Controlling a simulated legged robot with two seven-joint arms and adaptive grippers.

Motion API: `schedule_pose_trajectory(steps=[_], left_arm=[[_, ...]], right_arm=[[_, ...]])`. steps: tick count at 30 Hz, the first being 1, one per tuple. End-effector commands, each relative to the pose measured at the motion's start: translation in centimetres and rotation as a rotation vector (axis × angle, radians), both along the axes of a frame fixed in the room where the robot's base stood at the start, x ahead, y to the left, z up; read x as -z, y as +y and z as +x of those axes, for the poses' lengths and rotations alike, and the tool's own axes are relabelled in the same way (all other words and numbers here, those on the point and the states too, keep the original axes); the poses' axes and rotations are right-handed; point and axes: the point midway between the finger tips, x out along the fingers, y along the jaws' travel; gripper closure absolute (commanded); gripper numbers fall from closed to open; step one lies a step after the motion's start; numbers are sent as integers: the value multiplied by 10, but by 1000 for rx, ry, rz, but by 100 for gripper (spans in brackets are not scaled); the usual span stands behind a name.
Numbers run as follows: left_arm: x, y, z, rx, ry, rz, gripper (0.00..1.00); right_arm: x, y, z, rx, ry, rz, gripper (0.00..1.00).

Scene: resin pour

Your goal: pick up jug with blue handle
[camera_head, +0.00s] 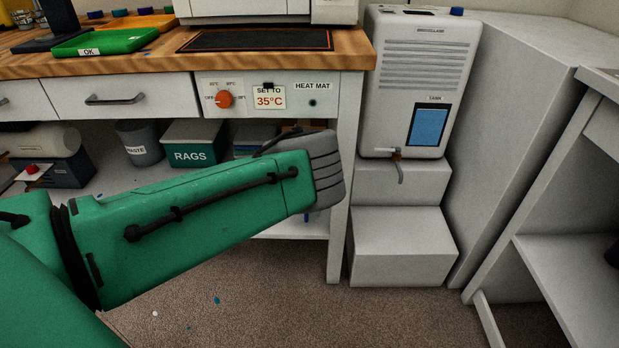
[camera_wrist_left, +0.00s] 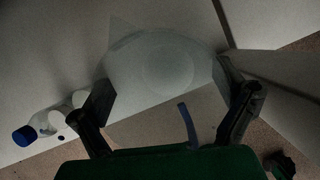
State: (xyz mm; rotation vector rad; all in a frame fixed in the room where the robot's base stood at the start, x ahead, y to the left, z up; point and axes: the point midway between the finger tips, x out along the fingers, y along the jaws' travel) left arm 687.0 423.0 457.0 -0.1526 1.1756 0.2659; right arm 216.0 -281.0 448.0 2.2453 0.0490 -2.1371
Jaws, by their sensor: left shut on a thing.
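In the left wrist view, a clear, see-through jug (camera_wrist_left: 150,65) with a blue handle (camera_wrist_left: 188,126) fills the space between the fingers of my left gripper (camera_wrist_left: 178,92). The gripper is shut on the jug, with one dark finger on each side. The jug's rim and outline are faint against the pale surface behind it. I cannot tell how far the jug is from that surface. My right gripper is in neither view.
A clear bottle with a blue cap (camera_wrist_left: 22,136) lies at the left of the wrist view. In the head view are a wooden bench (camera_head: 120,62), a rags bin (camera_head: 192,145), a white tank unit (camera_head: 418,85) with a tap and white steps (camera_head: 403,240). Carpet floor is open in front.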

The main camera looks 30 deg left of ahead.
Motion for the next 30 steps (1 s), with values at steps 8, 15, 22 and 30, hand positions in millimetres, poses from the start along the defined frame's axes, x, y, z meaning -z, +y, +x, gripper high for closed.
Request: schedule_pose_trajectory(steps=[8,15,22,30], left_arm=[[-6,-17,-48,-3,0,0,59],[-9,-35,-100,-8,0,-1,59],[-4,-46,-133,-4,-1,-1,59],[-1,-51,-146,0,-3,2,59]], right_arm=[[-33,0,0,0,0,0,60],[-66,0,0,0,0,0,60],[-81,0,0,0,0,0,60],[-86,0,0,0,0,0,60]])
